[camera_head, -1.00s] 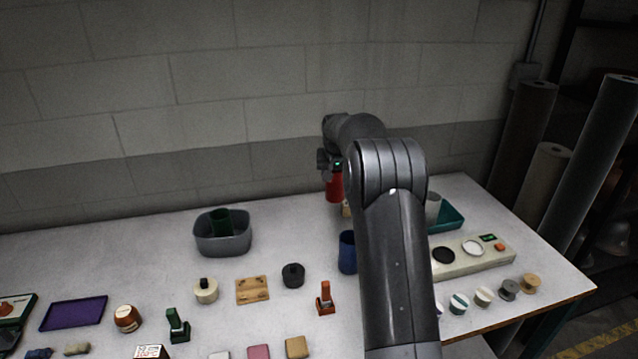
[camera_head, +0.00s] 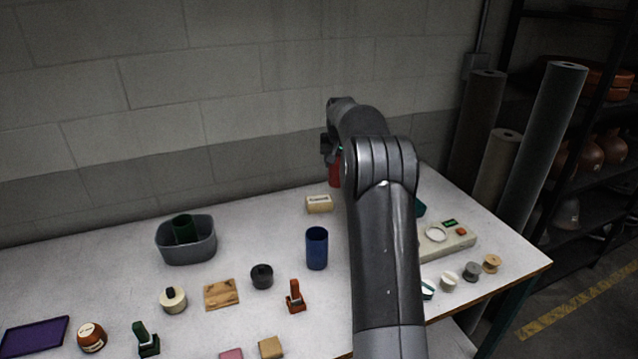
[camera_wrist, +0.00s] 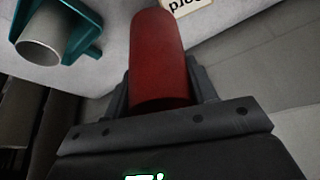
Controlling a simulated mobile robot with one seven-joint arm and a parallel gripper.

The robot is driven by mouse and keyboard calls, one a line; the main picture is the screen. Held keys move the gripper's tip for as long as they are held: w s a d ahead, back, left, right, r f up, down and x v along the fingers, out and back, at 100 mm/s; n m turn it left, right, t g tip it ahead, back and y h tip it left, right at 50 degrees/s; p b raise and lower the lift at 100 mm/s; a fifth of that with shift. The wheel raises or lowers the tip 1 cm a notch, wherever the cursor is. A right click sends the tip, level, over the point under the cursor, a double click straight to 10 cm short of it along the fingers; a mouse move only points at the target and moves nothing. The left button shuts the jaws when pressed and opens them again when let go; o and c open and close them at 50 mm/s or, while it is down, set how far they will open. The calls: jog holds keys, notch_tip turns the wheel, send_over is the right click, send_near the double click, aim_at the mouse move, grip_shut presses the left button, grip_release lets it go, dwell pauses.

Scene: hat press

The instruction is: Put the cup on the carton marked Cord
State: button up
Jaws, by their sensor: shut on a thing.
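My gripper (camera_wrist: 160,92) is shut on a red cup (camera_wrist: 158,55), with a finger on each side of it. In the head view the red cup (camera_head: 335,176) shows partly beside my arm, near the back wall, and my gripper (camera_head: 331,158) is above it. A small tan carton (camera_head: 319,204) with a white label stands on the table, left of and nearer than the cup; its label is too small to read there. In the wrist view a carton (camera_wrist: 187,4) at the top edge carries upside-down lettering that looks like "Cord". The cup is apart from it.
A teal tray (camera_wrist: 88,18) holds a grey-white cylinder (camera_wrist: 40,46); my arm mostly hides the tray in the head view. A blue cup (camera_head: 316,250) stands in front of the carton. A grey bin (camera_head: 187,247) holds a green cup (camera_head: 183,228). A control panel (camera_head: 450,243) is at right.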

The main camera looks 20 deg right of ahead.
jog(key=shift+w+a+f, duration=0.75)
jog(key=shift+f, duration=0.55)
jog(key=shift+w+a+f, duration=0.75)
jog(key=shift+a+f, duration=0.05)
jog(key=shift+f, duration=0.5)
jog(key=shift+w+a+f, duration=0.75)
jog(key=shift+f, duration=0.55)
jog(key=shift+f, duration=0.15)
jog(key=o, duration=1)
